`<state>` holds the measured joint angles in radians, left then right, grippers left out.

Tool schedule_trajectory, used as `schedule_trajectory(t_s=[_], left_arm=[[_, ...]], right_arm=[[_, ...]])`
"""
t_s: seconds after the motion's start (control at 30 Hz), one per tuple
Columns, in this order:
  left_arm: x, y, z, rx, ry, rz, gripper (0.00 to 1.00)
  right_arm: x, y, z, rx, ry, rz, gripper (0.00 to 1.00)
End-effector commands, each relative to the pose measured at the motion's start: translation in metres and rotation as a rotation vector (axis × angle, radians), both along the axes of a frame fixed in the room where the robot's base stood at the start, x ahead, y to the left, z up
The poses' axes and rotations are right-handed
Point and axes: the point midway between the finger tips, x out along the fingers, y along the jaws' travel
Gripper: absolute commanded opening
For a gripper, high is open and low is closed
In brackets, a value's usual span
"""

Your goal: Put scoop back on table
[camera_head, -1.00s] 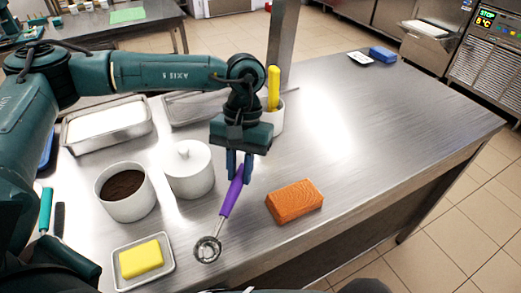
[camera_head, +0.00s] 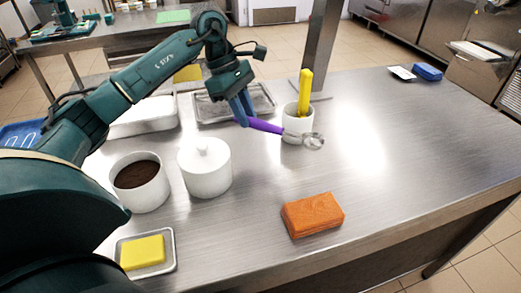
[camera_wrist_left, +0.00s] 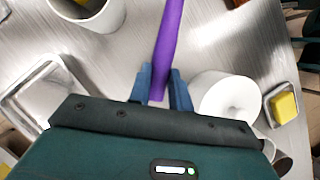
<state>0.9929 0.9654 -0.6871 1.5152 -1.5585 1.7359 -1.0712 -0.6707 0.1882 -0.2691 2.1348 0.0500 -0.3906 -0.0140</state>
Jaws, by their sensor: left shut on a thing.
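The scoop has a purple handle (camera_head: 265,126) and a shiny metal bowl (camera_head: 312,141). My left gripper (camera_head: 244,112) is shut on the end of the handle. The scoop points right, nearly level, and appears to be above the steel table (camera_head: 390,190); its bowl overlaps the white crock in the picture. In the left wrist view the handle (camera_wrist_left: 169,45) rises from between the fingers (camera_wrist_left: 165,88) and leaves at the top edge; the bowl is out of that view. My right gripper is not in view.
A white crock (camera_head: 297,126) holds a yellow-handled tool. A lidded white pot (camera_head: 204,172), a pot of dark powder (camera_head: 141,190), a yellow block on a tray (camera_head: 122,264) and an orange sponge (camera_head: 312,215) stand nearby. The table's right side is mostly clear.

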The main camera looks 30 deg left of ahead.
Motion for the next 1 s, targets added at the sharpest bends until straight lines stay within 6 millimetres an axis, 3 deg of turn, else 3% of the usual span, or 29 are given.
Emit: schedule_trajectory(t_s=[0.13, 0.6, 0.93, 0.97, 1.0], left_arm=[[-0.001, 0.000, -0.028, 0.000, 0.004, -0.002, 0.00], [0.000, 0.000, -0.078, 0.001, 0.000, -0.004, 0.00], [0.000, -0.001, -0.082, 0.001, -0.002, -0.006, 0.00], [0.000, -0.001, -0.082, 0.001, -0.002, -0.006, 0.21], [0.000, -0.001, -0.081, 0.001, -0.002, -0.006, 0.24]], right_arm=[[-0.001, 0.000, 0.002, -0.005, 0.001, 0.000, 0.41], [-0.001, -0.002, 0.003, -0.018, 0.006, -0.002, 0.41], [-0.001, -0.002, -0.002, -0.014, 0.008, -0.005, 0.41], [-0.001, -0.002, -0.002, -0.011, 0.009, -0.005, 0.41], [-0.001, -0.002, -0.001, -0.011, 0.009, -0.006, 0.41]])
